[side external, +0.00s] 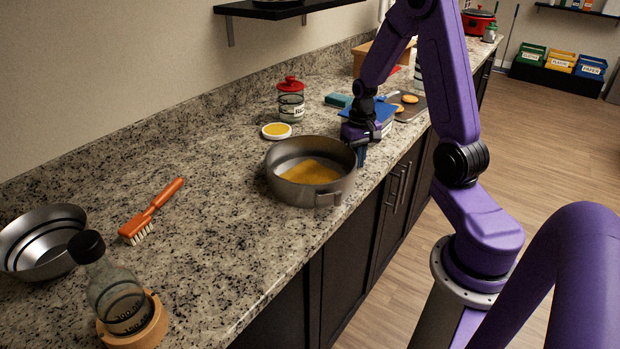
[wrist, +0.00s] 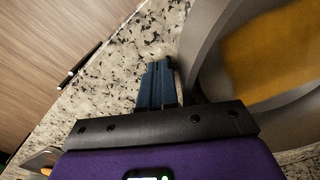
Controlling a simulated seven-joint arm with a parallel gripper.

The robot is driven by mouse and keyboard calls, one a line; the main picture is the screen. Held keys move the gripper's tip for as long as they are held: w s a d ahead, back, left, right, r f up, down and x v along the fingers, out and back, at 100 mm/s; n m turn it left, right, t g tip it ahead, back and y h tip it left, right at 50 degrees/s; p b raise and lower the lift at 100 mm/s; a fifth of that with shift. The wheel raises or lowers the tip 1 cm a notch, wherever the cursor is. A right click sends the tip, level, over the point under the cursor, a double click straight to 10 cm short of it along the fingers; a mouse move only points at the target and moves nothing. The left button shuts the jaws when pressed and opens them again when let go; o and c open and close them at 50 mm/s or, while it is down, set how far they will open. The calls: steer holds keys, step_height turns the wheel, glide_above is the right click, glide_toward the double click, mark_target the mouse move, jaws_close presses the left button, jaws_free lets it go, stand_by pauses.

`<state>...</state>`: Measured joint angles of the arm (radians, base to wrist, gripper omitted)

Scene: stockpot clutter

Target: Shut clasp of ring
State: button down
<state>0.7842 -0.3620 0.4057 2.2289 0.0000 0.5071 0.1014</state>
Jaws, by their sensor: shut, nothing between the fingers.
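The grey metal ring (side external: 277,182) stands on the granite counter, with a flat yellow-orange layer (side external: 312,172) inside it. A small clasp (side external: 328,198) sits on the ring's outer wall, on the side facing the camera; whether its lever is open or shut is too small to tell. My gripper (side external: 361,160) is just right of the ring, pointing down, its blue fingers together and empty. In the wrist view, the shut fingers (wrist: 157,82) are beside the ring's grey wall (wrist: 205,50). I cannot tell whether they touch it, and the clasp is not clear there.
A yellow-topped lid (side external: 276,131) and a red-lidded jar (side external: 291,100) stand behind the ring. An orange brush (side external: 150,212), metal bowl (side external: 38,238) and bottle (side external: 118,292) are to the left. A tray with cookies (side external: 408,104) is behind my gripper. The counter's front edge is close by.

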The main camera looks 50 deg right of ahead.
steer(key=shift+w+a, duration=0.3)
steer(key=shift+a, duration=0.15)
stand_by(1.1)
steer(key=shift+r, duration=0.1)
step_height(320, 180, up, 9)
steer(key=s+d, duration=0.1)
steer(key=shift+d, duration=0.35)
stand_by(0.8)
steer(key=shift+a, duration=0.1)
steer(key=s+a+r+n, duration=0.15)
steer(key=a+n, duration=0.35)
steer(key=a, duration=0.5)
steer(key=s+a+n, duration=0.3)
steer(key=a+n, duration=0.1)
steer(key=a, duration=0.5)
steer(key=s+a+n, duration=0.4)
steer(key=s, duration=0.3)
steer(key=s+a+n, duration=0.4)
steer(key=s+n, duration=0.1)
steer(key=s, duration=0.3)
steer(key=shift+a+r+n, duration=0.2)
steer(key=shift+r+n, duration=0.1)
steer(key=shift+r, duration=0.1)
steer(key=shift+w, duration=0.1)
